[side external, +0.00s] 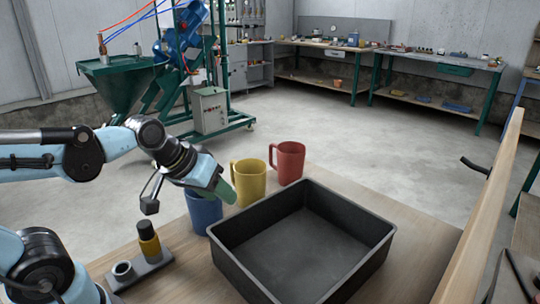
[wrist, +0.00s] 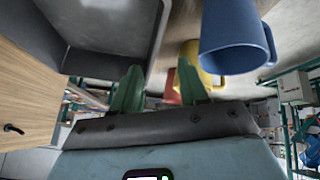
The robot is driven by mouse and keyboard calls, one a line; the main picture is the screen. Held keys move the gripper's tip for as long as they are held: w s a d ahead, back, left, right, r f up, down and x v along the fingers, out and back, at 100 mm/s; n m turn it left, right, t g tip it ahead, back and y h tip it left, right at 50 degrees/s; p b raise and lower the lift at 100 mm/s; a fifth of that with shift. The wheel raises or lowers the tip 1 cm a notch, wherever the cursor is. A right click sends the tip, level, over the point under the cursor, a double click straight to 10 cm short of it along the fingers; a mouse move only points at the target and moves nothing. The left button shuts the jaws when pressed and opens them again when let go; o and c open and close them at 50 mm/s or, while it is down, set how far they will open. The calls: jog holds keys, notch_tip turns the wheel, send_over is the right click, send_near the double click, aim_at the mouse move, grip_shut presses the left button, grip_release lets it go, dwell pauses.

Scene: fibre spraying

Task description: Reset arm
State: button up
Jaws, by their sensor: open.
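My arm reaches in from the left in the side view, and my gripper (side external: 228,192) is above the table beside the mugs. The green fingers of my gripper (wrist: 158,82) are apart with nothing between them in the wrist view. A yellow mug (side external: 248,184) stands behind the fingers, and a red mug (side external: 289,163) is farther back.
An empty black tray (side external: 300,245) sits on the wooden table (side external: 400,222), right of the mugs. A grey holder (side external: 140,270) with a yellow and black cylinder (side external: 149,241) stands near my arm. A wooden board (side external: 482,215) rises at the right. Green machinery stands behind.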

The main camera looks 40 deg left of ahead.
jog(key=m, duration=0.2)
jog(key=s+d+m, duration=0.1)
jog(key=shift+s+d+f+m, duration=0.15)
jog(key=shift+s+f+m, duration=0.05)
jog(key=shift+m, duration=0.2)
